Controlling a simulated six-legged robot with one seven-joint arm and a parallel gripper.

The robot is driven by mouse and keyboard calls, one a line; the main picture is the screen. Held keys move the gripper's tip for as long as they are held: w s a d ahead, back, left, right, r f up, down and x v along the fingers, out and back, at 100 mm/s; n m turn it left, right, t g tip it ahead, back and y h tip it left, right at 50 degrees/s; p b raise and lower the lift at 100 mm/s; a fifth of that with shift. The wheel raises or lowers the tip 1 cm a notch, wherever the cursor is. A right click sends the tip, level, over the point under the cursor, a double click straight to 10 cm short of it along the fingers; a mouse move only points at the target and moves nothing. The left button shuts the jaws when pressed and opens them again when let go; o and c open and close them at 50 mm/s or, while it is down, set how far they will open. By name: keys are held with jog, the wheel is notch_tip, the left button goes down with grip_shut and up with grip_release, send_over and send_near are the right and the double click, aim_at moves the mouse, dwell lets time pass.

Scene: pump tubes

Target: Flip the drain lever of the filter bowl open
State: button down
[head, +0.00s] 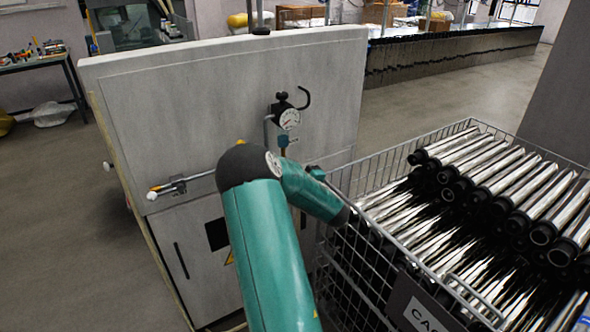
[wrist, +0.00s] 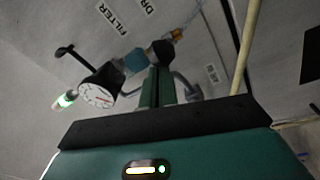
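The filter unit with its round white gauge (wrist: 98,95) is mounted on the grey panel in the wrist view. Its bluish bowl (wrist: 135,61) lies beside the gauge, followed by a black collar and a brass fitting (wrist: 177,35). The gauge also shows in the head view (head: 289,119). I cannot clearly make out the drain lever; a partly cut-off label starting "DR" is above the fitting. My gripper (wrist: 158,70) has its two green fingers side by side with nothing seen between them. Their tips overlap the black collar in view; contact cannot be told. My arm hides the gripper in the head view.
A wire basket (head: 365,275) full of shiny tubes stands right of the panel cabinet (head: 215,80), close to my arm. A rod with a white-orange end (head: 165,188) sticks out on the left. Curved metal tubing (wrist: 187,88) is beside my fingers. Open floor lies left.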

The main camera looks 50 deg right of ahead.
jog(key=v, duration=1.3)
jog(key=shift+s, duration=0.35)
jog(key=shift+a, duration=0.1)
